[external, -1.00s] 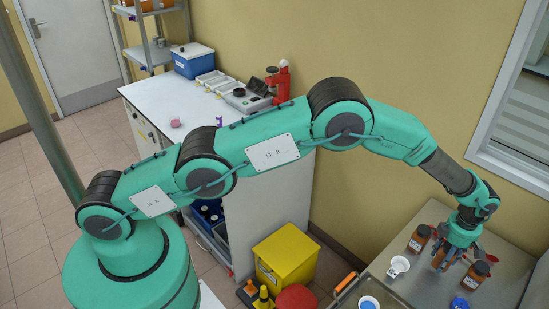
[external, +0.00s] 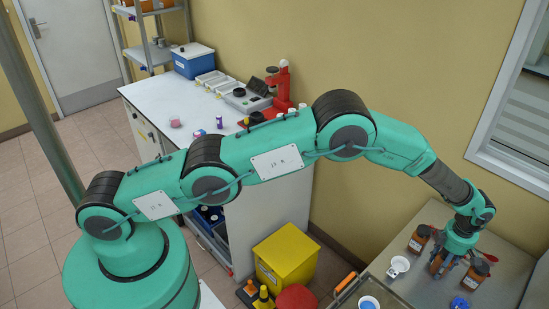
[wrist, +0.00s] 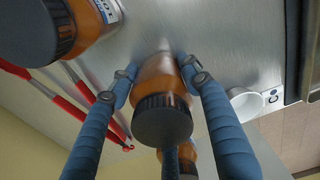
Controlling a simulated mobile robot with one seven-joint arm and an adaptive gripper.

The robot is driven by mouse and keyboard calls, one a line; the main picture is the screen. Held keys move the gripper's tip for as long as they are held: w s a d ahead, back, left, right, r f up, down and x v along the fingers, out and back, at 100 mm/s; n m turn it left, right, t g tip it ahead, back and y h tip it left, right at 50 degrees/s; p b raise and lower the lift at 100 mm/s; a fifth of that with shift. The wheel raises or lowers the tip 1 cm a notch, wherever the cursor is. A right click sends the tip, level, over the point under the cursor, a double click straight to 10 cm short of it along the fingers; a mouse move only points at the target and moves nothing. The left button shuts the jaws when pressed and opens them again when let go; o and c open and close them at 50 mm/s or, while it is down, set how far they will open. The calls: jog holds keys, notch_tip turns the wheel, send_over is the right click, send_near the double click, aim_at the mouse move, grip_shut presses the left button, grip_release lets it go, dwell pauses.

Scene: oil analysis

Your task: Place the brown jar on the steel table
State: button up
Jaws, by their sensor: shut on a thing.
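The brown jar (wrist: 160,78) with a black ribbed cap (wrist: 162,119) is between the blue fingers of my gripper (wrist: 160,80) in the wrist view. The fingers are shut on its sides. In the external view my gripper (external: 440,264) is low over the steel table (external: 418,282), with the held jar (external: 436,263) partly hidden by the fingers. I cannot tell whether the jar's base touches the tabletop.
Similar brown jars stand on either side, one behind left (external: 419,238) and one at right (external: 475,274). A white cup (external: 398,266) is to the left, a blue item (external: 459,304) in front. Red-handled tools (wrist: 82,98) lie near the held jar.

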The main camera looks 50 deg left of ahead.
dwell(0.3)
jog(key=o, duration=1.3)
jog(key=shift+o, duration=0.2)
jog(key=shift+r, duration=0.1)
notch_tip(320, 180, up, 12)
